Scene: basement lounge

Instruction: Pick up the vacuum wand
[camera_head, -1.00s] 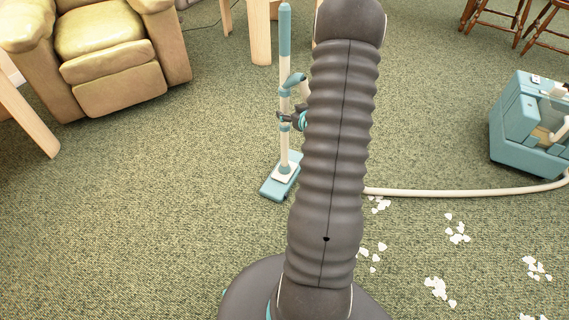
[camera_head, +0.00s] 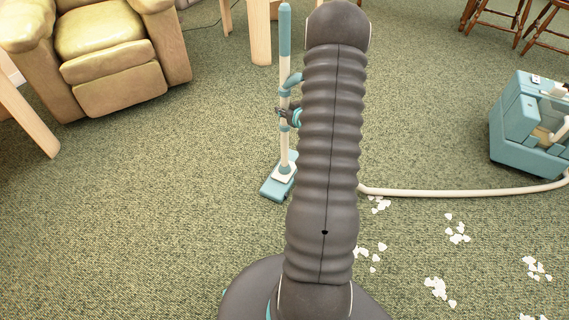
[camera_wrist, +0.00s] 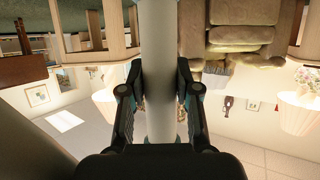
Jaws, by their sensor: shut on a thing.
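The vacuum wand (camera_head: 284,135) stands upright on the green carpet in the head view, a white tube with a teal top and a flat teal floor head (camera_head: 279,184). My gripper (camera_head: 286,115) is at the wand's middle, below its teal side handle, partly hidden behind my arm. In the wrist view the white tube of the wand (camera_wrist: 158,40) runs between the two dark fingers of my gripper (camera_wrist: 159,88), which are closed against it from both sides. The floor head appears to rest on the carpet.
A teal vacuum body (camera_head: 528,125) stands at the right, with a pale hose (camera_head: 440,192) running across the carpet towards the wand. White scraps (camera_head: 437,287) lie at the lower right. A tan armchair (camera_head: 110,45) and wooden legs (camera_head: 259,35) are behind. The left carpet is clear.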

